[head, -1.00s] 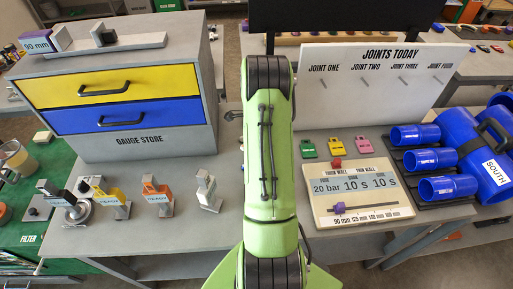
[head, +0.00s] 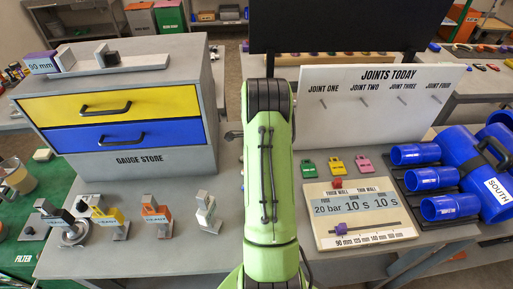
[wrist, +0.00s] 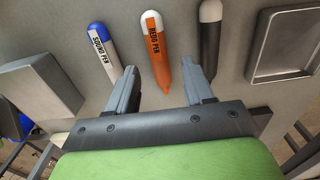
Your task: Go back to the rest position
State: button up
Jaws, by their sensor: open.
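My gripper (wrist: 160,92) shows in the wrist view with its two grey fingers spread wide and nothing between them. Beyond the fingertips, an orange and white pen (wrist: 158,48) marked as a redo pen lies on a grey surface. A white pen with a blue cap (wrist: 103,48) lies to its left and a dark pen with a white cap (wrist: 209,40) to its right. I cannot tell how far the fingers are above the surface. In the head view my green arm fills the middle and hides the gripper.
A gauge store (head: 165,158) with yellow and blue drawers stands left. Several small stands, one with an orange top (head: 154,215), are before it. A joints board (head: 377,110), three coloured tags, a settings panel (head: 325,238) and blue pipes (head: 455,155) are right. A metal tray (wrist: 256,70) lies right of the pens.

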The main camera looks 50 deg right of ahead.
notch_tip(320, 180, up, 13)
jog(key=shift+a+f+p, duration=0.15)
jog(key=shift+a+p, duration=0.05)
jog(key=shift+p, duration=0.25)
